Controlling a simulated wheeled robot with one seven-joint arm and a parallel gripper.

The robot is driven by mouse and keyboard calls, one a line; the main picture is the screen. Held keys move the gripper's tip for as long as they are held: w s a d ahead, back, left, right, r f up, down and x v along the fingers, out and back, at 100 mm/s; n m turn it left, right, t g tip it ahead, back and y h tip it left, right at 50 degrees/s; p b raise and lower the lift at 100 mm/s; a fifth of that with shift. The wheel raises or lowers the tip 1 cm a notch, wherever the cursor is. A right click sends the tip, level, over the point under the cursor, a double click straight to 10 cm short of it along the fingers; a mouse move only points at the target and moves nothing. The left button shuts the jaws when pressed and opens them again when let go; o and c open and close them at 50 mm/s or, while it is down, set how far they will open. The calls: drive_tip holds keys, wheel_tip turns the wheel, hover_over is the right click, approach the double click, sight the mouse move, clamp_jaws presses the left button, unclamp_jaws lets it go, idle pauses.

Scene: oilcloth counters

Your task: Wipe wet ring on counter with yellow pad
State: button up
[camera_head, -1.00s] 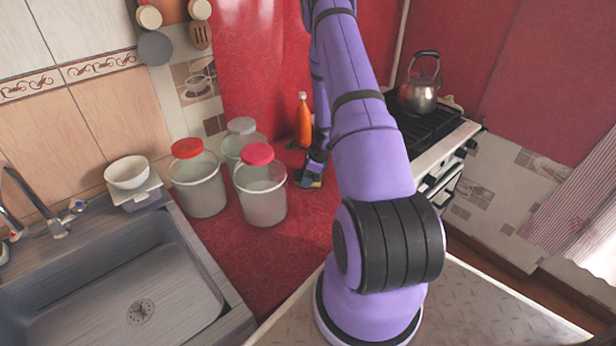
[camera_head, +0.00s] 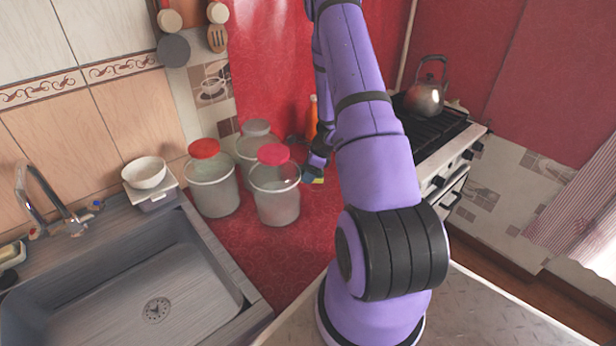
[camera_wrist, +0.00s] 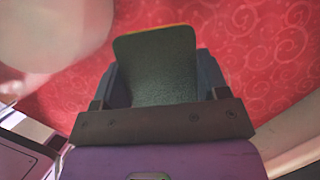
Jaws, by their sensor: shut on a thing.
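My gripper (camera_head: 316,172) is low over the red counter, just right of the front jar, seen small and partly hidden by my arm in the head view. It is shut on the yellow pad (camera_head: 318,180). In the wrist view the pad (camera_wrist: 157,68) sits between the two fingers, showing a dark green-grey face and a thin yellow edge at its far end. I cannot tell whether the pad touches the counter (camera_head: 262,250). I cannot make out the wet ring in either view.
Jars stand left of my gripper: a front red-lidded one (camera_head: 275,195), another red-lidded one (camera_head: 212,185) and a grey-lidded one (camera_head: 252,145). An orange bottle (camera_head: 312,112) is behind, partly hidden. The sink (camera_head: 140,290) is left; the stove with a kettle (camera_head: 425,97) is right.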

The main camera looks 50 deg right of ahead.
drive_tip(key=shift+r, duration=1.45)
drive_tip(key=shift+s, duration=0.1)
